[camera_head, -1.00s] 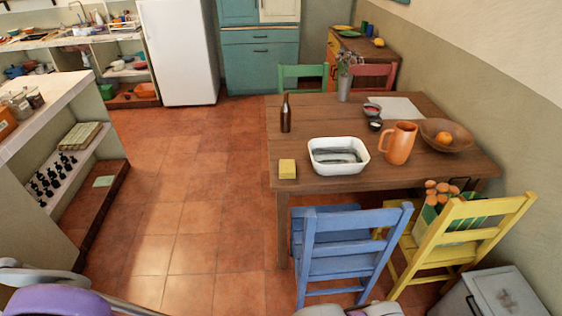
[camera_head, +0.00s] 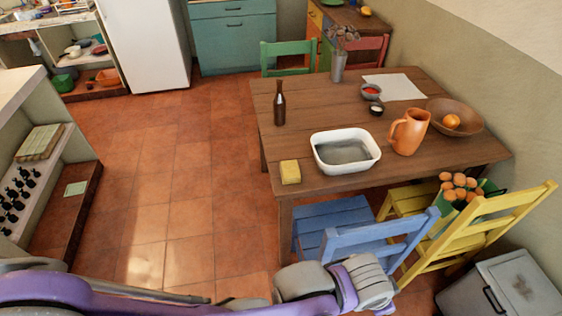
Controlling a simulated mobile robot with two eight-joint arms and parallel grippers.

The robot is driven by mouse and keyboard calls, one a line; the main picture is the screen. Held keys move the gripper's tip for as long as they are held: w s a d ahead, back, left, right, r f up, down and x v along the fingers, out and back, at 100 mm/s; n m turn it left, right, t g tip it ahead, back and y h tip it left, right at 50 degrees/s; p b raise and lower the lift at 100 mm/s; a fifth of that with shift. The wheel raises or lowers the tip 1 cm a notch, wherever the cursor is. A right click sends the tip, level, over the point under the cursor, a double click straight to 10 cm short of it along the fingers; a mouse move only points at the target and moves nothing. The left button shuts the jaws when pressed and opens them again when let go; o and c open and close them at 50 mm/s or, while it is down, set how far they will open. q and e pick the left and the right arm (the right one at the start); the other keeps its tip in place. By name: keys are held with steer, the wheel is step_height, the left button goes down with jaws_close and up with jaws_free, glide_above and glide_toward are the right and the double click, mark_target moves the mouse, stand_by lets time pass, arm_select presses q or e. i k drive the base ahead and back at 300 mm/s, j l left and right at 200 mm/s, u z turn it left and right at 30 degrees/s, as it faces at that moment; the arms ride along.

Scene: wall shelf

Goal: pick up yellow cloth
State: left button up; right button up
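A small yellow block-shaped item (camera_head: 290,172), which looks like the folded yellow cloth, lies on the near left corner of the wooden table (camera_head: 320,103). It is just left of a white rectangular dish and nothing covers it. Purple and grey links of my arms cross the bottom of the view, below the table's near edge and apart from the cloth. I cannot make out the fingers of either gripper.
Beside the cloth stand the white dish (camera_head: 319,151), a brown bottle (camera_head: 279,104) and an orange pitcher (camera_head: 408,131). A blue chair (camera_head: 375,243) and a yellow chair (camera_head: 486,222) stand at the near side. The tiled floor (camera_head: 170,180) left of the table is clear.

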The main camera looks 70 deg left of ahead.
mark_target(290, 171)
steer(key=k+j, duration=0.1)
steer(key=j, duration=0.4)
steer(key=k+j, duration=0.1)
steer(key=j, duration=0.4)
steer(key=k+j, duration=0.1)
steer(key=j, duration=0.45)
steer(key=k+j, duration=0.1)
steer(key=j, duration=0.4)
steer(key=k+j, duration=0.1)
steer(key=j, duration=0.4)
